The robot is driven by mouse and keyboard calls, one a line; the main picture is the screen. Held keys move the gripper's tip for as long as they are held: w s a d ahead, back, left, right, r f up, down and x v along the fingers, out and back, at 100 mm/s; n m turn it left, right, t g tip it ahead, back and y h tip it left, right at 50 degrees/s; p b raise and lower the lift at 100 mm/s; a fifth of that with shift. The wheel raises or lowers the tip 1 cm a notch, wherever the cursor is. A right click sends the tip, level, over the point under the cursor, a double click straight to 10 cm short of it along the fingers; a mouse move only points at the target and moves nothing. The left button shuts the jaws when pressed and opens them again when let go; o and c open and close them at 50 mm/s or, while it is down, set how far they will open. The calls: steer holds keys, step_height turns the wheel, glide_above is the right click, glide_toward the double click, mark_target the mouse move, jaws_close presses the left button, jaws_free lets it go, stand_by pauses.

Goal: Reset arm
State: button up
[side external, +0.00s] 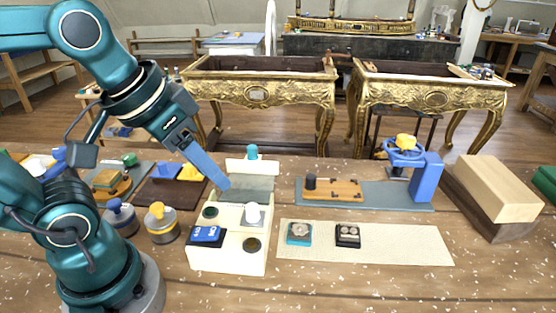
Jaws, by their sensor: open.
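My gripper (206,163) is at the end of my teal arm, at the left of the side external view. Its blue fingers point down and to the right, above the back left of a cream box-like stand (257,262). The fingers overlap in this view and the gap between them is hard to see. Nothing shows between them. On the stand are a blue block (206,234), a white knob (253,213), a dark green round piece (210,212) and a dark disc (252,245).
A beige mat (400,249) holds a teal square piece (299,233) and a black one (347,235). Behind it, a grey board (400,205) carries a wooden plate and a blue-wheeled device (404,152). Wooden blocks (499,188) stand right. Two knobbed cylinders (161,223) stand near my arm.

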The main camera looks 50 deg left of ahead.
steer(key=shift+s+d+f+m, duration=0.1)
steer(key=shift+s+f+m, duration=0.1)
steer(key=shift+s+f, duration=0.35)
steer(key=shift+s+d+f+m, duration=0.1)
steer(key=shift+s+f+m, duration=0.2)
steer(key=shift+f, duration=0.4)
